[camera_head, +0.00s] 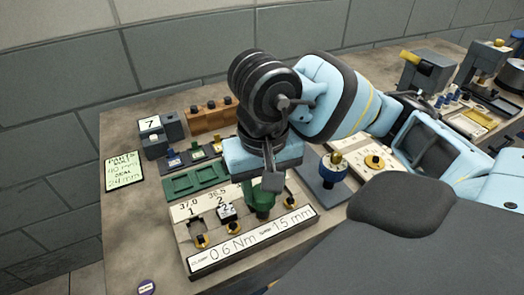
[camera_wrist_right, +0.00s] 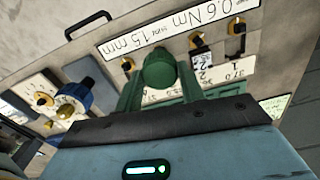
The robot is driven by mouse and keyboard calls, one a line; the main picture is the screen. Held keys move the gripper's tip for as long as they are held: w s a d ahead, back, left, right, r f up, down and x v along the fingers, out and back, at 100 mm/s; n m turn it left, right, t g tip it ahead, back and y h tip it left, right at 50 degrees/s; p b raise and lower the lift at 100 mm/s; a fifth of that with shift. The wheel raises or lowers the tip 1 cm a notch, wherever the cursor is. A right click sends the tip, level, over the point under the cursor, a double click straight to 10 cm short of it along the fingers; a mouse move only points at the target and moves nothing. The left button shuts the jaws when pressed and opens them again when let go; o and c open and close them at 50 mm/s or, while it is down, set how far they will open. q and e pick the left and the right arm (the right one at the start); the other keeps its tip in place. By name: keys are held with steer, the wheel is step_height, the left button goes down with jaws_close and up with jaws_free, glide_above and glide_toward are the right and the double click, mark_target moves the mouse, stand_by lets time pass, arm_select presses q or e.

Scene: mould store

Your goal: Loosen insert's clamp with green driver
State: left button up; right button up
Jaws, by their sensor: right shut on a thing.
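My right gripper (camera_head: 268,182) is shut on the green driver (camera_head: 262,203), which stands roughly upright over the labelled board (camera_head: 250,240). In the right wrist view, the driver's round green head (camera_wrist_right: 159,70) sits between the fingers. The driver is over the third place in the board's row, right of the white-and-black insert (camera_head: 227,212) in the head view. Its tip is hidden, so I cannot tell whether it is seated on a clamp. Yellow-ringed clamp knobs show on either side, at the left (camera_head: 201,241) and right (camera_head: 290,202). My left gripper is out of view.
Behind the board lie a green tray (camera_head: 180,187), several small blocks, a wooden rack (camera_head: 212,116) and a grey "7" block (camera_head: 172,126). The table's left front is mostly bare.

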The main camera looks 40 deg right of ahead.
steer(key=shift+f+n+b, duration=0.2)
steer(key=shift+n+b, duration=0.3)
steer(key=shift+n, duration=0.6)
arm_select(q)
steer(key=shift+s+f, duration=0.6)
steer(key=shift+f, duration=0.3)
arm_select(e)
steer(key=shift+r+n, duration=0.1)
steer(key=shift+n, duration=0.3)
